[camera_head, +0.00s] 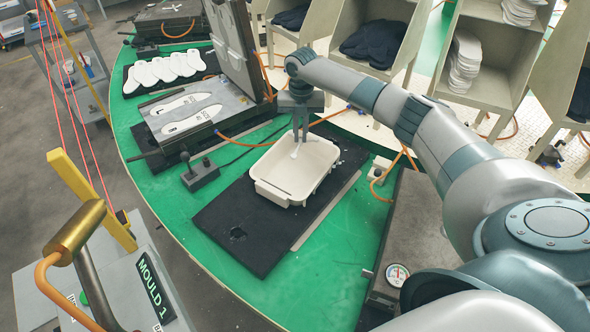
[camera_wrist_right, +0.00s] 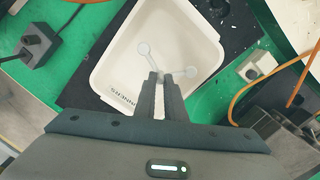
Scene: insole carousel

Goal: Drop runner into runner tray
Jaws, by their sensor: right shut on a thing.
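The runner tray (camera_head: 268,190) is a white open tub on a black mat. It also shows in the right wrist view (camera_wrist_right: 100,82), with lettering on its near wall. My right gripper (camera_head: 299,138) points down over the tray's far part. In the right wrist view its fingers (camera_wrist_right: 161,76) are shut on the runner (camera_wrist_right: 143,48), a thin pale grey piece with round ends. The runner hangs from the fingertips over the tray's opening (camera_head: 295,153). I cannot tell how far it is above the tray floor. My left gripper is not in view.
An open mould (camera_head: 185,110) with two white insole shapes lies left of the tray. A small dark switch box (camera_head: 200,175) stands between them. Shelves with dark and white insoles line the back. A pressure gauge (camera_head: 397,274) sits at the right.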

